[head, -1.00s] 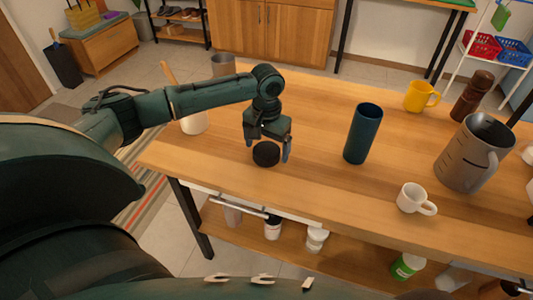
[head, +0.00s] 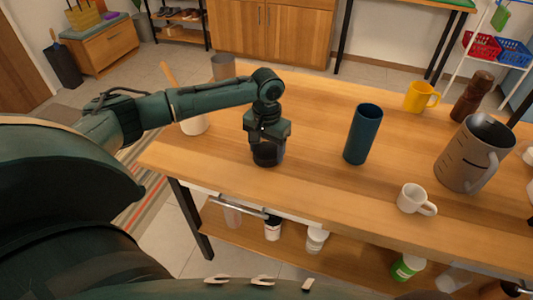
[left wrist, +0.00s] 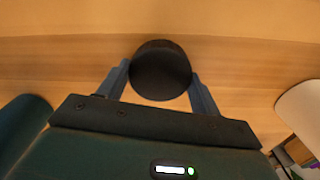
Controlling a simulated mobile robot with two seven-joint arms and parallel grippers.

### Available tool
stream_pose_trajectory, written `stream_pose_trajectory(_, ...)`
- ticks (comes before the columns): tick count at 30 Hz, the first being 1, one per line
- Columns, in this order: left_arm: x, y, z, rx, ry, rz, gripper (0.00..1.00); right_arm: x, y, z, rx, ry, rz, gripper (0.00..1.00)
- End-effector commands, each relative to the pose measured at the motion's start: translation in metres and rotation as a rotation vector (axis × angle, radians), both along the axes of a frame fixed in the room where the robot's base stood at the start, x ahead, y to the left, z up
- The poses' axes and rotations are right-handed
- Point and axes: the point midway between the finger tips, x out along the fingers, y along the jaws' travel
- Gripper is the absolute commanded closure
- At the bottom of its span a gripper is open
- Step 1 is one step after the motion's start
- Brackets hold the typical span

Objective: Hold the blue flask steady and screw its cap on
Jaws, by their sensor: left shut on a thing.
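The blue flask (head: 363,134) stands upright and open-topped on the wooden table; part of it also shows at the lower left of the left wrist view (left wrist: 24,116). The black cap (head: 267,157) is at the table near its front edge, left of the flask. My left gripper (head: 267,150) points straight down over the cap and is shut on it. In the left wrist view the round dark cap (left wrist: 161,70) sits between the two fingers. My right gripper is not in view.
A white mug (head: 412,198), a grey pitcher (head: 470,155), a yellow mug (head: 419,97) and a brown grinder (head: 472,97) stand to the right on the table (head: 310,185). A white pot (head: 195,122) is behind my left arm. The table is clear between cap and flask.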

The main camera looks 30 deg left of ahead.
Motion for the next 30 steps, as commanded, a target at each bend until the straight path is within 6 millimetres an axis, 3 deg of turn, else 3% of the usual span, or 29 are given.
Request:
stream_pose_trajectory(10,0.001,0.0,0.008,-0.001,-0.003,0.001,0.58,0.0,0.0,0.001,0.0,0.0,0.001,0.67)
stream_pose_trajectory(21,0.001,0.0,0.078,-0.001,-0.004,0.001,0.58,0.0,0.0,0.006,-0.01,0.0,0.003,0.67)
stream_pose_trajectory(30,0.0,0.0,0.101,-0.001,-0.001,0.001,0.58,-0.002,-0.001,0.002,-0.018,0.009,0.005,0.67)
